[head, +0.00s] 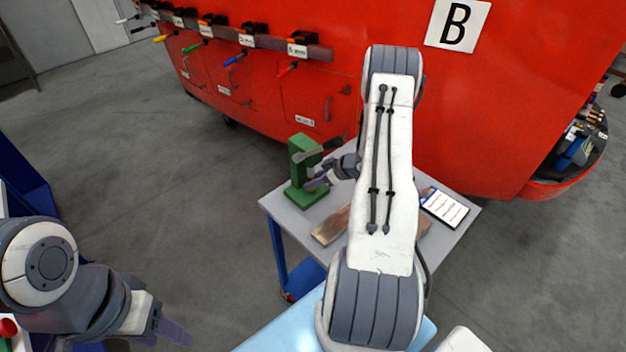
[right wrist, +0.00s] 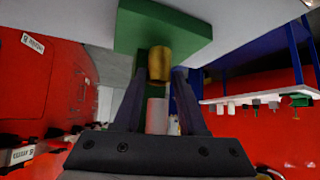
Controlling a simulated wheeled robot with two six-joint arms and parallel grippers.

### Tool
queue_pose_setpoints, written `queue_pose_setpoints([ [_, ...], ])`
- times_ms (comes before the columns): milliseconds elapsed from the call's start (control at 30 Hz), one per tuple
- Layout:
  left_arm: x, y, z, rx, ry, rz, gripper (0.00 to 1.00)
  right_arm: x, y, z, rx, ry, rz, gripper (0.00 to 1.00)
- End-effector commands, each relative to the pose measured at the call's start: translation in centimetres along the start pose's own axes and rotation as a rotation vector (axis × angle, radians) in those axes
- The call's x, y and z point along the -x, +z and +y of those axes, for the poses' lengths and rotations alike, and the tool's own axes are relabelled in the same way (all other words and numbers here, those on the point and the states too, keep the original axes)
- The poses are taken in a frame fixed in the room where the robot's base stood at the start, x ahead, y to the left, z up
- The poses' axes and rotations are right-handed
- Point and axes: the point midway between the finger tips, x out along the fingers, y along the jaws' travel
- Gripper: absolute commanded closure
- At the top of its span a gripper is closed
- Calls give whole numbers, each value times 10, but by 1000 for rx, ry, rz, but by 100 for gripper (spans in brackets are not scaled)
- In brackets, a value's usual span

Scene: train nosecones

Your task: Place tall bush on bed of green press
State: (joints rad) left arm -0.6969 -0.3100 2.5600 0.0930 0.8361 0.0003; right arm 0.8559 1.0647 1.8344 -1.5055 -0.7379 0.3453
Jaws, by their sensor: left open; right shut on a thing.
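The green press (head: 300,168) stands at the far left corner of a small grey table, its grey lever pointing right. My right gripper (head: 318,182) is at the press's right side. In the right wrist view, which is upside down, my right gripper (right wrist: 162,75) is shut on the brass-coloured tall bush (right wrist: 160,64). The bush is next to the green bed (right wrist: 185,30); I cannot tell whether they touch. A pale cylinder (right wrist: 157,115), apparently the press's ram, shows between the fingers. The bush is not clear in the head view. My left gripper (head: 168,328) is open and empty at lower left.
The grey table (head: 284,212) also holds a brown wooden piece (head: 331,225) and a sheet with writing (head: 445,207). A big red body (head: 480,110) with a row of coloured handles stands behind. A light blue surface (head: 275,335) is in front.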

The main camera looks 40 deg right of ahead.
Motion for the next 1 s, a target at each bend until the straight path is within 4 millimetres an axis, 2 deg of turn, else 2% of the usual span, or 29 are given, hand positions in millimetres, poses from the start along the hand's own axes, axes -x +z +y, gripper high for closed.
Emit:
queue_pose_setpoints([
  [33, 7, 0, 0, -1, 0, 0, 50, -4, -5, -1, -2, -2, 0, 100],
  [133, 10, 0, 1, -1, 0, 0, 50, -10, 5, 0, -4, -1, 0, 100],
  [567, 6, 0, 0, -1, 0, 0, 50, -16, 11, 0, -1, 1, 1, 100],
  [600, 7, 0, 0, -1, 0, 0, 50, -16, 11, 0, -1, 1, 0, 51],
  [667, 7, 0, 0, -1, 0, 0, 50, -15, 10, 0, -1, 1, 0, 29],
  [1000, 9, 0, 1, -1, 0, 0, 50, -14, 9, 0, -1, 1, 0, 29],
])
